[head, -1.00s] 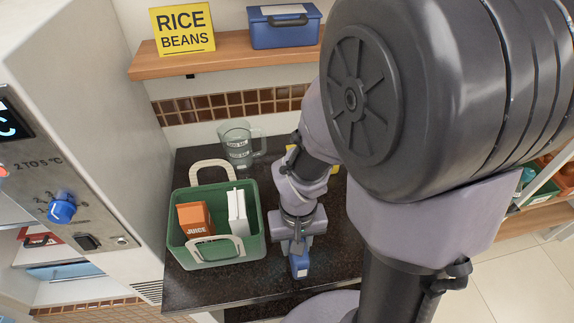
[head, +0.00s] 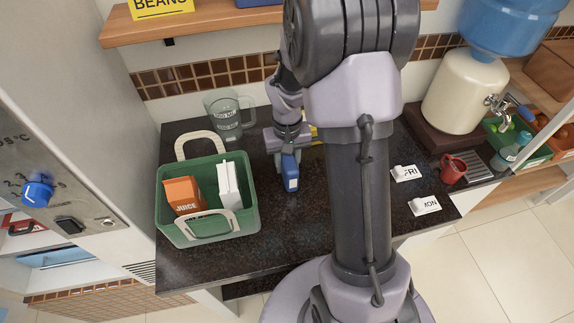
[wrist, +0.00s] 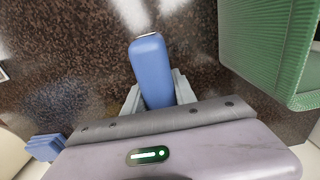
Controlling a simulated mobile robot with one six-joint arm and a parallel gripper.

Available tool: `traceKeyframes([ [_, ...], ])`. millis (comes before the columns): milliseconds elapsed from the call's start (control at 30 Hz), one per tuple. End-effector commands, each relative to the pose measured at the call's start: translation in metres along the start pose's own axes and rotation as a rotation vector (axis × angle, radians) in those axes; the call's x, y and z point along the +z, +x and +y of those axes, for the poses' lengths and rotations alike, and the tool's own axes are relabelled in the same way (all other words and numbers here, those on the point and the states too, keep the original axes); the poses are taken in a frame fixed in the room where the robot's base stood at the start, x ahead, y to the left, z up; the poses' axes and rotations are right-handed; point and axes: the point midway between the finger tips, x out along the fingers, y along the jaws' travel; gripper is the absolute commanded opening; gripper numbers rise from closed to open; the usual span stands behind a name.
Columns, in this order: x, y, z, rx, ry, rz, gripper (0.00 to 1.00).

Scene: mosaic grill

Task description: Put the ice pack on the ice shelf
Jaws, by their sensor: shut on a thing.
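The blue ice pack (head: 290,176) is in my gripper (head: 287,156), over the dark counter to the right of the green basket. The wrist view shows the smooth blue pack (wrist: 148,60) standing out between the two grey fingers of my gripper (wrist: 158,92), which are shut on it. I cannot tell whether the pack touches the counter. No shelf is clearly marked as the ice shelf. An open cabinet at the lower left shows a pale blue surface (head: 52,259), which I cannot identify for sure.
The green basket (head: 208,230) holds a juice carton (head: 184,196) and a white carton (head: 228,186). A clear jug (head: 228,116) stands behind it. A tall appliance (head: 50,130) with a blue knob flanks the left. A red mug (head: 453,168) and water dispenser (head: 462,92) are at right.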

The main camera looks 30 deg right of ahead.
Motion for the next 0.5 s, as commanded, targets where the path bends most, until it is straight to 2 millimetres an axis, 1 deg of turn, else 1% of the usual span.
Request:
traceKeyframes([
  [33, -0.0007, 0.0033, -0.0001, 0.000, 0.000, 0.003, 0.00],
  [200, -0.0007, 0.0007, -0.0002, 0.000, 0.000, 0.003, 0.00],
  [333, -0.0006, 0.0052, -0.0003, 0.000, 0.000, 0.003, 0.00],
  [367, -0.0003, 0.0049, -0.0003, 0.000, 0.000, 0.002, 0.37],
  [400, -0.0003, 0.0043, -0.0003, 0.000, 0.000, 0.002, 0.44],
  [433, -0.0003, 0.0042, -0.0003, 0.000, 0.000, 0.002, 0.50],
  [467, -0.0003, 0.0042, -0.0003, 0.000, 0.000, 0.002, 0.54],
  [500, -0.0002, 0.0041, -0.0004, 0.000, 0.000, 0.002, 0.54],
])
